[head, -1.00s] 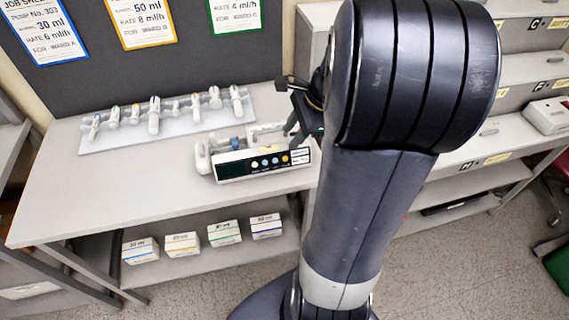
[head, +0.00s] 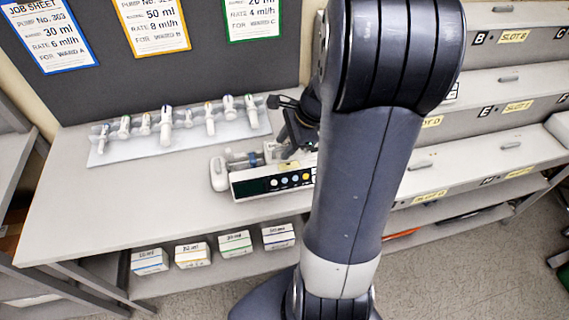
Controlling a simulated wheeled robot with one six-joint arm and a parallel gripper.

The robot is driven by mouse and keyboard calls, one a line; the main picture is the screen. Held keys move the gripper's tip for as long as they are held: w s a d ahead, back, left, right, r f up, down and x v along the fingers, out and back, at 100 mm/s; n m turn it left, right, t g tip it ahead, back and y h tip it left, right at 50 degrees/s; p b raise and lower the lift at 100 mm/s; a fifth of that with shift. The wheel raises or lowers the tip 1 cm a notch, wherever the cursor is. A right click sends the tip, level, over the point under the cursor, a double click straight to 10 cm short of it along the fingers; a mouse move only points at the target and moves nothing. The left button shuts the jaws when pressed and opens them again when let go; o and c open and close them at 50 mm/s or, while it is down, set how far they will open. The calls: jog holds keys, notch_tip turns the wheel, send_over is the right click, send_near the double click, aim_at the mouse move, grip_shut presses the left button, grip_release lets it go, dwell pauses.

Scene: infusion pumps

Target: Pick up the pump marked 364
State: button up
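One infusion pump (head: 250,184) lies on the white worktop, with a dark front panel, a row of coloured buttons and a syringe cradle along its back. I cannot read a number on it, so I cannot tell whether it is the one marked 364. Its right end is hidden behind my arm. My gripper (head: 291,148) is dark and sits at the back right of the pump, close to its cradle. My arm hides part of the gripper. I cannot tell whether its fingers touch the pump or how far apart they are.
A pale tray (head: 103,157) with several syringes lies at the back of the worktop (head: 130,205). Several small labelled boxes (head: 193,256) sit on the shelf below. Job sheets (head: 48,32) hang on the dark board. A stepped rack (head: 500,125) with lettered slots stands at right.

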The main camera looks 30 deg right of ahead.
jog(key=shift+f, duration=0.25)
jog(key=shift+c, duration=0.3)
grip_shut()
dwell(1.2)
